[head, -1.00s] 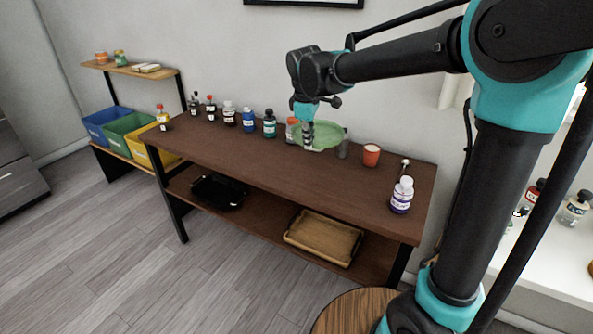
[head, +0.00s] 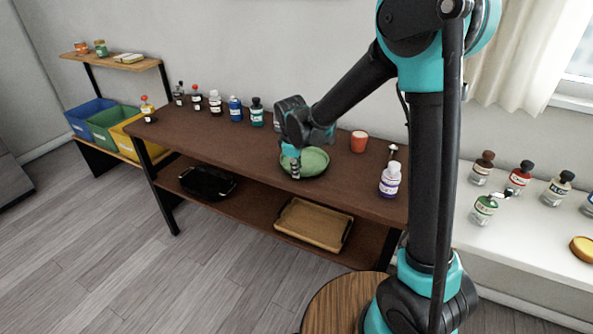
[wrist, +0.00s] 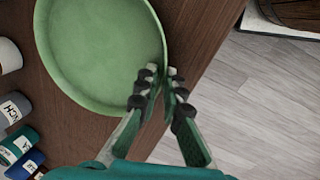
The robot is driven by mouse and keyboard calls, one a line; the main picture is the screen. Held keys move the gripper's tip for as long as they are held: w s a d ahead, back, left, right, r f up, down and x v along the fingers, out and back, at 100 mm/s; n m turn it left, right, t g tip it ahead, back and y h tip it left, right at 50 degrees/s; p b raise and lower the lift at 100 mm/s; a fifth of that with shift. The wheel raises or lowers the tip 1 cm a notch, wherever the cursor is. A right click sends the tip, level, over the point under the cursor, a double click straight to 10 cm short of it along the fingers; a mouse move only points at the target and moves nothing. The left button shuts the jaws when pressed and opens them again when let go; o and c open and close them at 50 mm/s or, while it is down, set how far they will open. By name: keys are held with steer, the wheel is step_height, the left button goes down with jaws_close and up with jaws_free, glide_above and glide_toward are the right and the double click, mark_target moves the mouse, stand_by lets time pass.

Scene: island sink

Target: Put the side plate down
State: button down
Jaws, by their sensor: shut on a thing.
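The side plate is a round green plate (head: 314,161) at the front part of the dark brown table top (head: 225,145). My gripper (head: 295,172) is at the plate's near left rim in the head view. In the wrist view the plate (wrist: 100,45) fills the upper left, and my gripper (wrist: 160,78) is shut on its rim, one finger on each side. The plate looks roughly level and over the table, close to the edge. I cannot tell whether its underside touches the table.
An orange cup (head: 358,142) and a white bottle with a purple label (head: 390,180) stand to the right of the plate. Several bottles, including a teal one (head: 257,112), line the back left. A tan tray (head: 313,224) and a black tray (head: 207,182) lie on the lower shelf.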

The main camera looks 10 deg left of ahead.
steer(key=c, duration=1.7)
jaws_free()
steer(key=shift+f, duration=0.1)
steer(key=v, duration=1.2)
